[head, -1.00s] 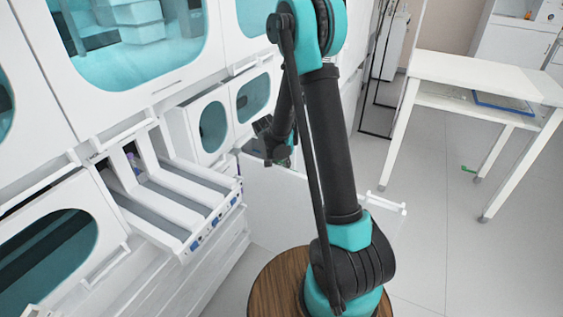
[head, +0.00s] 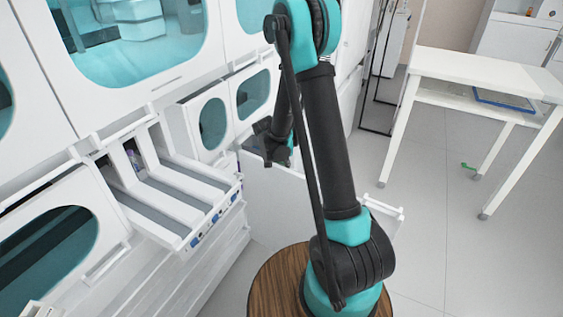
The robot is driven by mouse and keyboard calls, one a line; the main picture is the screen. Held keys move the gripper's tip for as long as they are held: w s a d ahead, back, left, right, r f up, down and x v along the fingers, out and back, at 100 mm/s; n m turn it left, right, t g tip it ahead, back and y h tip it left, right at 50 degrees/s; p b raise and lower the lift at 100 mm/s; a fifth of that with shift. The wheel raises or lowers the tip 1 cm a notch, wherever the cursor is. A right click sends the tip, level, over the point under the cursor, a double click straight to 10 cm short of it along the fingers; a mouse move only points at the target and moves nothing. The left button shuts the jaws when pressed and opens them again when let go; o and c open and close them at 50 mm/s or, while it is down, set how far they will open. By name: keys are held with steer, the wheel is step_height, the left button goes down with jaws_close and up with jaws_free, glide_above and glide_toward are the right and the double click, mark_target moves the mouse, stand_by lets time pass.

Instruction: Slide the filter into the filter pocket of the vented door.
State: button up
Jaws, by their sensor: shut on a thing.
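My gripper (head: 268,145) is dark and small behind my arm, beside the wall of cabinets. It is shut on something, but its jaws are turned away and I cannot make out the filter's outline. A white panel (head: 285,205), which may be the vented door, stands below and right of the gripper, partly hidden by my arm. I cannot make out its filter pocket or tell whether the held thing touches it.
A white drawer with long channels (head: 165,205) sticks out at the left, with a purple-marked item (head: 134,160) at its back. Windowed cabinets (head: 213,122) line the left.

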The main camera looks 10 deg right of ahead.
steer(key=shift+s+r, duration=0.15)
stand_by(0.4)
steer(key=shift+s+a+r, duration=0.3)
steer(key=shift+s+r, duration=0.1)
steer(key=shift+r, duration=0.1)
steer(key=o, duration=1.2)
steer(key=shift+o, duration=0.2)
steer(key=v, duration=1.2)
steer(key=shift+c, duration=0.3)
